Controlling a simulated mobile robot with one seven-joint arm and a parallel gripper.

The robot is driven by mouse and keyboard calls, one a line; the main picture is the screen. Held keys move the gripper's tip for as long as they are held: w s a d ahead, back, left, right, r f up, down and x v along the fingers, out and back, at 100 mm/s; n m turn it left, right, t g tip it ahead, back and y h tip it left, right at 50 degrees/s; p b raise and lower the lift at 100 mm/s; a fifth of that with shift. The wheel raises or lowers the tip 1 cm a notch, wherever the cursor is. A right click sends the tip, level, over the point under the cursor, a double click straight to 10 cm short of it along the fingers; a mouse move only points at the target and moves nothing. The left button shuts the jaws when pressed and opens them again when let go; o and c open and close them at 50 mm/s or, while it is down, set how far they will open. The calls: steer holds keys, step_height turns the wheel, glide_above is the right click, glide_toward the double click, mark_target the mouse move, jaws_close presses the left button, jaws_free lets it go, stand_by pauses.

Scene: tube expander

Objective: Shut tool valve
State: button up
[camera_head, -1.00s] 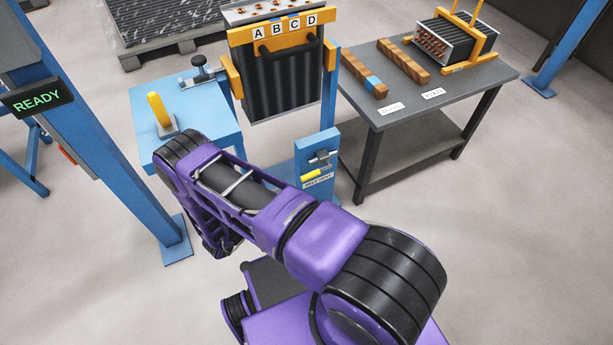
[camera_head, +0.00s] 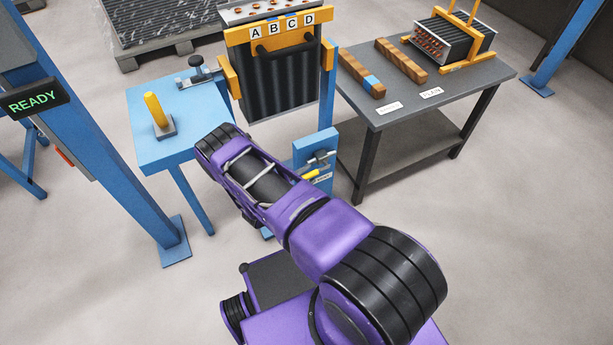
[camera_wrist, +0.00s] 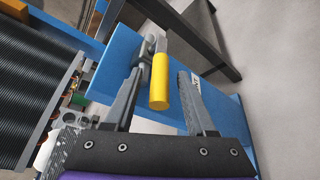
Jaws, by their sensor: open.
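The tool valve has a yellow lever (camera_head: 311,174) below a grey metal pipe body (camera_head: 319,158), on a blue panel (camera_head: 316,144) beside the hanging black-finned coil. In the wrist view the yellow lever (camera_wrist: 159,82) extends from the grey fitting toward my gripper. My gripper (camera_wrist: 160,76) is open, with one dark finger on each side of the lever. I see gaps between the lever and both fingers. How deep the lever sits between them is hard to tell. In the head view my purple arm hides the gripper.
A blue table (camera_head: 180,118) at left carries a yellow-handled device (camera_head: 157,113) and a clamp (camera_head: 200,73). A grey table (camera_head: 430,88) at right holds wooden blocks and a finned coil. A blue post (camera_head: 105,150) stands at left. The floor at right is clear.

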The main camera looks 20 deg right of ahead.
jaws_close()
stand_by(1.4)
